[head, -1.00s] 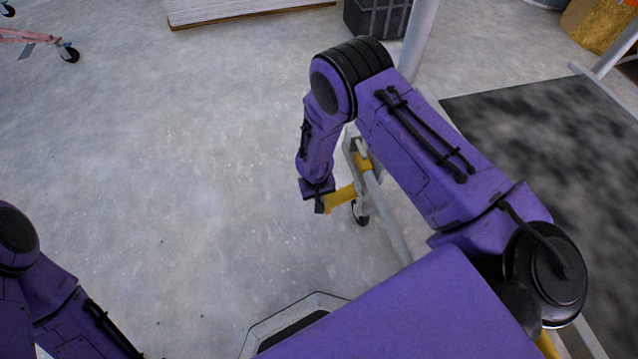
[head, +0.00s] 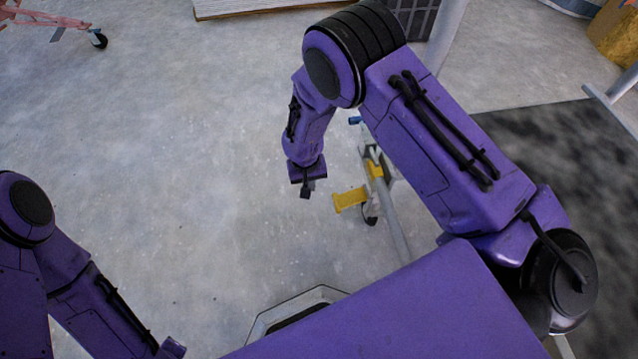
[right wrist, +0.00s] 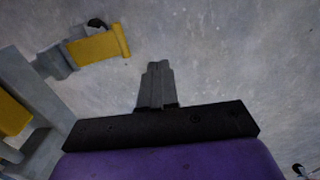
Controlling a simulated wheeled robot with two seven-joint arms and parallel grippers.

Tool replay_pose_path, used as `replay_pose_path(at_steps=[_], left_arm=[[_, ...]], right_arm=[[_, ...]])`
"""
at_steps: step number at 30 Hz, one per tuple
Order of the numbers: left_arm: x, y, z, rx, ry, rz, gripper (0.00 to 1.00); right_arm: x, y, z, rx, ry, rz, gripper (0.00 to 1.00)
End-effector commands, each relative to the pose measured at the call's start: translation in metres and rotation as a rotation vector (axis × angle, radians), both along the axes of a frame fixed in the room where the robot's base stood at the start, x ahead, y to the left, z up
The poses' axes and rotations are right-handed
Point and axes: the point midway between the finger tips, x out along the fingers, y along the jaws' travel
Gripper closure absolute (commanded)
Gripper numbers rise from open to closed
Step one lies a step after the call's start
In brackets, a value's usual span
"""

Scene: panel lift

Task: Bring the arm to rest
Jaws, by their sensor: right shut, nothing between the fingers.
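My right gripper (head: 306,190) hangs at the end of my purple right arm, above the concrete floor. It also shows in the right wrist view (right wrist: 157,68), where its grey fingers are together with nothing between them. A yellow handle (head: 350,199) on a grey metal stand lies just right of the gripper in the head view, apart from it. In the right wrist view the yellow handle (right wrist: 97,47) is up and left of the fingers. My left arm shows at the lower left of the head view; its gripper is out of the picture.
The grey stand (head: 392,215) with a caster is close behind my right forearm. A dark mat (head: 590,170) lies at the right. A pallet of white sheets (head: 255,8), a dark crate (head: 412,22) and a red wheeled frame (head: 45,20) are farther back. The floor left of the gripper is clear.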

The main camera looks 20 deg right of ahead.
Motion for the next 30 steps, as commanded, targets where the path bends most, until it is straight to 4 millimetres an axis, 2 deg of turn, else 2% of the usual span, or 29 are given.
replay_pose_path(at_steps=[4,20,24,26,28,30], left_arm=[[0.000,0.000,0.002,0.000,0.000,0.000,1.00],[0.000,0.000,0.002,0.000,0.000,0.000,1.00],[0.000,0.000,0.002,0.000,0.000,0.000,1.00],[0.000,0.000,0.002,0.000,0.000,0.000,1.00],[0.000,0.000,0.016,0.000,0.000,0.000,1.00],[0.000,0.000,0.042,0.000,0.000,0.000,1.00]], right_arm=[[0.000,0.004,0.006,0.000,0.001,0.000,1.00],[0.000,0.003,0.006,0.000,0.001,0.004,1.00],[0.019,0.009,0.005,0.034,-0.125,0.019,1.00],[0.021,0.005,0.000,0.048,-0.218,0.013,1.00],[0.010,-0.009,0.007,0.052,-0.326,-0.018,1.00],[-0.015,-0.031,0.024,0.035,-0.413,-0.065,1.00]])
